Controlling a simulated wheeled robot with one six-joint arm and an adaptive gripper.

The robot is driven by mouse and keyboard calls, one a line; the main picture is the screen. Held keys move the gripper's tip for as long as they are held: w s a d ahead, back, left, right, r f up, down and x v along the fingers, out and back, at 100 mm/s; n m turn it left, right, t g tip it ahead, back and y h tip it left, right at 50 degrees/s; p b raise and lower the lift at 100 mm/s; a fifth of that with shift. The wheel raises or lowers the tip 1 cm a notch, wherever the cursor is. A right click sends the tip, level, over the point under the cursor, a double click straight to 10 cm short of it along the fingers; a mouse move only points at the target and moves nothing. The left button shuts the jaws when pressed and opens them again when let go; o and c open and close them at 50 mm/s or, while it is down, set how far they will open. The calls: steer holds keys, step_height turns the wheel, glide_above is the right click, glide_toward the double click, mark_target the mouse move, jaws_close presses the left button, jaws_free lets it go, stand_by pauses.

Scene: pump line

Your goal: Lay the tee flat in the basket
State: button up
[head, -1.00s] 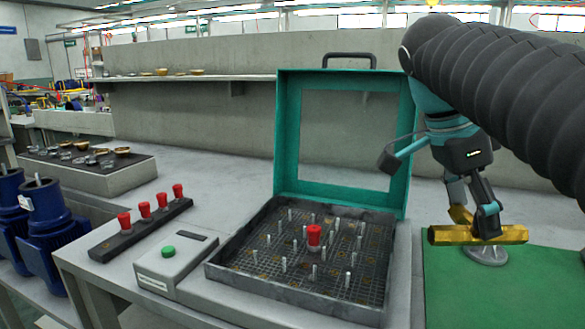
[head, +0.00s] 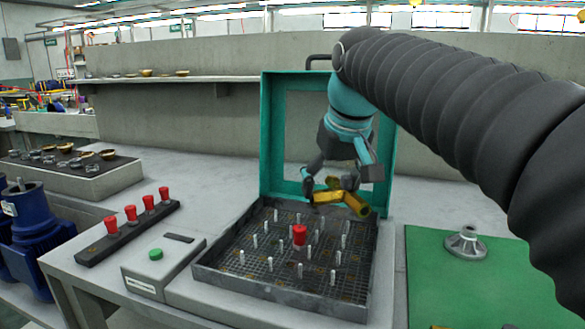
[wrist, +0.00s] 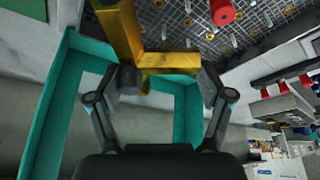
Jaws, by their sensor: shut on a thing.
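The brass tee (head: 341,198) is held in my gripper (head: 335,186), above the back right part of the basket. In the wrist view the yellow tee (wrist: 168,62) sits between the two fingers of my gripper (wrist: 160,82), with one arm reaching up the picture. The basket (head: 285,303) is a dark mesh tray with several upright pins and a red-capped peg (head: 299,236) near its middle. The tee looks clear of the mesh and pins. The teal lid (head: 266,135) stands open behind the basket, close behind my gripper.
Left of the basket are a control box with a green button (head: 155,254) and a rack of red-capped pegs (head: 112,236). A green mat (head: 450,290) with a grey flanged part (head: 465,243) lies to the right. Blue motors (head: 36,240) stand far left.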

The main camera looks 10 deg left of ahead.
steer(key=shift+w+a+f+n+g+y, duration=0.1)
steer(key=shift+w+a+n+g+y, duration=0.35)
steer(key=shift+a+n, duration=1.2)
steer(key=shift+w+a+f+n+g+y, duration=0.15)
steer(key=shift+a+n+g+y, duration=0.4)
steer(key=shift+a+n, duration=1.1)
steer(key=shift+w+a+n+g+y, duration=0.25)
steer(key=shift+a+n+g, duration=0.65)
steer(key=shift+n, duration=1.2)
steer(key=shift+w+a+f+t+b, duration=0.1)
steer(key=shift+f+t+b, duration=0.05)
steer(key=shift+f+b, duration=0.3)
steer(key=shift+a+f+t+b, duration=0.1)
steer(key=shift+f+t+b, duration=0.1)
steer(key=shift+f, duration=0.3)
steer(key=shift+f+b, duration=1.4)
steer(key=shift+f, duration=0.65)
steer(key=o, duration=1.5)
steer(key=shift+o, duration=0.2)
steer(key=w+v, duration=0.1)
steer(key=v, duration=1)
steer(key=shift+s+r, duration=0.45)
